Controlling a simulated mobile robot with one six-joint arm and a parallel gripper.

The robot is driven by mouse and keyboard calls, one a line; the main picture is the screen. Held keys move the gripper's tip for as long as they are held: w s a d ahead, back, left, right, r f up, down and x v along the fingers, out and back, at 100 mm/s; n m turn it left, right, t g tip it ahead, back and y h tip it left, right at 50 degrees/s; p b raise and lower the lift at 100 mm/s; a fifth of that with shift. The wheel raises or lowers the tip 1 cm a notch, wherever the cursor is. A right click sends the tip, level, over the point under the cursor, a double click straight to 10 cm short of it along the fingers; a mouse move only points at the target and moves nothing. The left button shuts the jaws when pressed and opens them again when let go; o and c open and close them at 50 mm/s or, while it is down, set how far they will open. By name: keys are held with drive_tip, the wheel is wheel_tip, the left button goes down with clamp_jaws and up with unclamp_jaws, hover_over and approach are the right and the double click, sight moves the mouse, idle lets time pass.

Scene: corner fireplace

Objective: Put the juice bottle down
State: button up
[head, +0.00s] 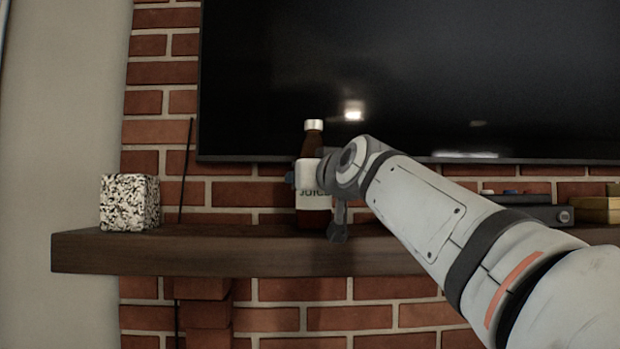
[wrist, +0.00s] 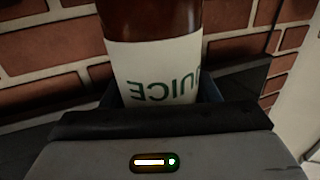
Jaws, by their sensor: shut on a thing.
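The juice bottle (head: 313,190) is dark brown with a silver cap and a white label reading JUICE. It stands upright at the dark wooden mantel shelf (head: 200,255); its base looks level with the shelf top, but I cannot tell whether it touches. My gripper (head: 308,180) is shut on the bottle at its label, coming from the right. In the wrist view the bottle's label (wrist: 150,75) fills the space between the jaws, and the bottle's base is hidden behind the gripper body.
A black-and-white speckled cube (head: 130,203) stands on the shelf at the left. A large black television (head: 400,80) hangs on the brick wall behind. A dark device (head: 530,208) and a wooden box (head: 598,209) are at the right. Shelf between cube and bottle is clear.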

drive_tip(key=shift+f, duration=0.1)
drive_tip(key=o, duration=1)
drive_tip(key=shift+f+b, duration=0.1)
drive_tip(key=shift+b, duration=0.2)
drive_tip(key=shift+c, duration=0.2)
drive_tip(key=o, duration=0.4)
drive_tip(key=shift+o, duration=0.2)
drive_tip(key=shift+s+p, duration=0.1)
drive_tip(key=shift+p, duration=0.2)
